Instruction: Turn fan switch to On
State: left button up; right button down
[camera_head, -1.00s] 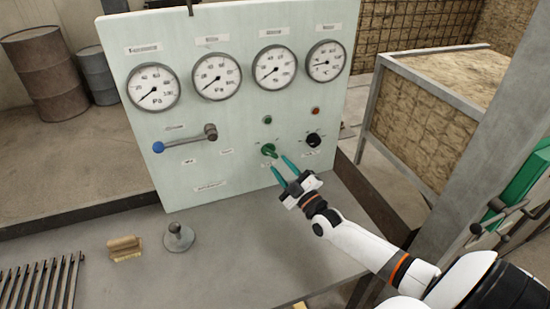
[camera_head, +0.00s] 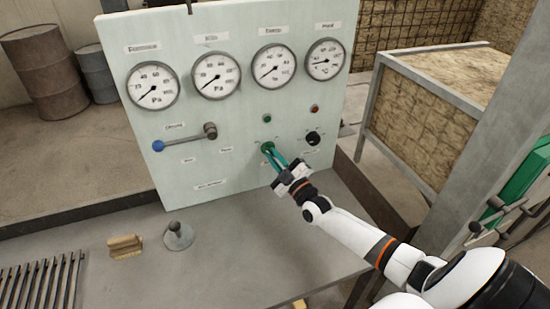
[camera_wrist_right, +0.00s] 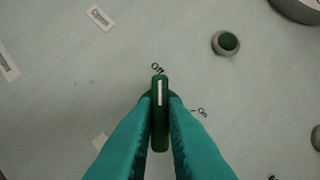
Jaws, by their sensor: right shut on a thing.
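The fan switch (camera_head: 267,147) is a green knob low on the pale panel. In the right wrist view the green knob (camera_wrist_right: 160,112) has a white line that points up toward a label that seems to read "Off". A label that seems to read "On" is to the right of the knob. My right gripper (camera_head: 273,155) is shut on the knob, with its teal fingers (camera_wrist_right: 160,135) on either side of the knob's grip. They hide part of its sides. My left gripper is not in view.
The panel (camera_head: 240,115) also carries several round gauges, a lever with a blue end (camera_head: 158,146), a black knob (camera_head: 313,138) and small green and red buttons. A brush (camera_head: 125,246) and a grey handled weight-like object (camera_head: 178,236) are on the bench left of my arm.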

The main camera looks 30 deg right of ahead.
jog(key=m+h, duration=0.1)
jog(key=m, duration=0.2)
jog(key=m+t+h, duration=0.1)
jog(key=m+h, duration=0.1)
jog(key=m, duration=0.1)
jog(key=shift+a+f+b, duration=0.15)
jog(key=shift+a+b, duration=0.05)
jog(key=shift+b, duration=0.2)
jog(key=m+h, duration=0.2)
jog(key=m, duration=0.2)
jog(key=m+h, duration=0.1)
jog(key=m, duration=0.1)
jog(key=m+h, duration=0.1)
jog(key=m, duration=0.1)
jog(key=shift+a+g, duration=0.15)
jog(key=shift+g, duration=0.15)
jog(key=m+h, duration=0.1)
jog(key=m, duration=0.1)
jog(key=m+g+h+p, duration=0.1)
jog(key=m, duration=0.2)
jog(key=shift+w+a+h, duration=0.1)
jog(key=shift+a+h, duration=0.05)
jog(key=shift+h, duration=0.25)
jog(key=shift+a+m+g+h+p, duration=0.1)
jog(key=shift+m+g+h+p, duration=0.4)
jog(key=shift+m, duration=1.05)
jog(key=shift+m+g+h+p, duration=0.35)
jog(key=shift+m+g+h, duration=0.2)
jog(key=shift+m, duration=1)
